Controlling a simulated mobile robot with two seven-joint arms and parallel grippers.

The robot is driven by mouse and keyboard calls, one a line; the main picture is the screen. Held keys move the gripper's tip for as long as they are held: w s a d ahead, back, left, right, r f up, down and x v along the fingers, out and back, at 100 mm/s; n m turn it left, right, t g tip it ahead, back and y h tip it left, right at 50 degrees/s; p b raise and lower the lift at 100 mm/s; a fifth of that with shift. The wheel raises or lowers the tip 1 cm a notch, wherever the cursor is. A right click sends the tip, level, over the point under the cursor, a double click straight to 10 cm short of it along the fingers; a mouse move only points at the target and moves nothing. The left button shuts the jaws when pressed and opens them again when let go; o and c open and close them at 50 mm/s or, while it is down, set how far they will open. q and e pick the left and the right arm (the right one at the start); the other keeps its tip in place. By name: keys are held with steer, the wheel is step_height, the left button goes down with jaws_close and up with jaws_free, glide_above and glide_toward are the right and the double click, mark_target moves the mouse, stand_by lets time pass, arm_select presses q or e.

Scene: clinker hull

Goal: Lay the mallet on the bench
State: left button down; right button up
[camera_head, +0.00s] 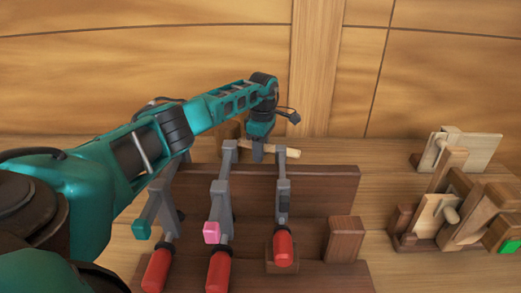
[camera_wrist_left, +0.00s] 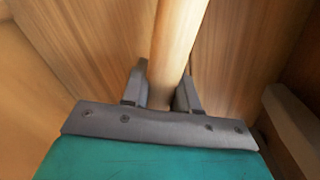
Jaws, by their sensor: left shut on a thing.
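The mallet's pale wooden handle (camera_head: 286,151) shows at the back of the bench (camera_head: 385,165), behind a dark wooden rack. My left gripper (camera_head: 257,156) points down and is shut on the handle. In the left wrist view the handle (camera_wrist_left: 176,45) runs between the two fingers (camera_wrist_left: 161,95). A brown block, perhaps the mallet's head (camera_head: 229,131), shows partly behind my left arm. I cannot tell whether the mallet touches the bench. My right gripper is not in view.
The dark wooden rack (camera_head: 325,185) carries several clamps with red handles (camera_head: 218,272), close in front of my left gripper. Wooden planes (camera_head: 440,212) stand at the right. A planked wall (camera_head: 430,85) rises behind. Bare bench lies between rack and planes.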

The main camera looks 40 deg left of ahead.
arm_select(q)
steer(key=c, duration=0.8)
jaws_free()
steer(key=shift+r, duration=0.1)
steer(key=r, duration=1.2)
steer(key=shift+d+r, duration=0.25)
steer(key=shift+r, duration=0.15)
